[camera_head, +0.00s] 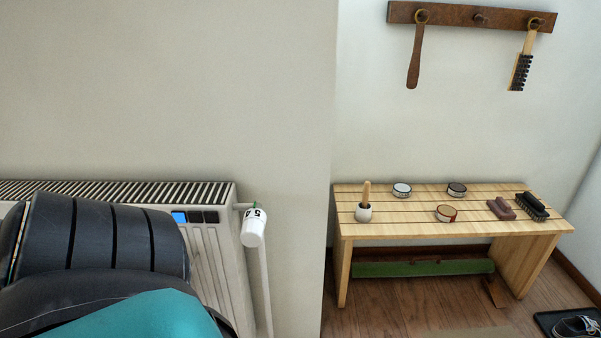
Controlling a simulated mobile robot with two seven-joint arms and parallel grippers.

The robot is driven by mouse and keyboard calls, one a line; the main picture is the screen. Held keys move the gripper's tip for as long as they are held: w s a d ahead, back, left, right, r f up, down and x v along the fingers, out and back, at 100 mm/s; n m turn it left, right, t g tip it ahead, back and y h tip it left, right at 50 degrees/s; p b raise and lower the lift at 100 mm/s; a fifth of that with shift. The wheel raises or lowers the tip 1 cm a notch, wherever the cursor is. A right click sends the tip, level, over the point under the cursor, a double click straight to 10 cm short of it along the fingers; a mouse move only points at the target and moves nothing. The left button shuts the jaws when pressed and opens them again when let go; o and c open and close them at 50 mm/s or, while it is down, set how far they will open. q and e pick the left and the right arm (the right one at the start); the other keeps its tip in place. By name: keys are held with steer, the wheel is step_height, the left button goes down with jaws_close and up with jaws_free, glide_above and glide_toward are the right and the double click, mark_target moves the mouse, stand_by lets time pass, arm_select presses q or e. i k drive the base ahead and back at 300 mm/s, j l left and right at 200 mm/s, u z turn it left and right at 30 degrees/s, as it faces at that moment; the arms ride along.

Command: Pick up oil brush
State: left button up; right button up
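A slatted wooden bench (390,230) stands against the wall at the right. At its left end a short wooden handle (366,190) stands upright in a small whitish pot (363,213); any bristles are hidden in the pot. This may be the oil brush, but I cannot tell for sure. A dark-bristled brush (531,207) lies at the bench's right end. Another brush (522,68) with a pale wooden back and dark bristles hangs from the wall rack. Neither gripper is in view; only part of my arm shows at the lower left, well away from the bench.
Several small tins, one of them here (402,190), and a reddish-brown block (501,209) are on the bench. A wooden shoehorn (414,60) hangs from the rack (460,17). A white radiator (215,255) stands at left. A shoe (577,327) sits lower right.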

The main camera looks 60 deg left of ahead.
mark_target(367, 185)
steer(key=u, duration=1.35)
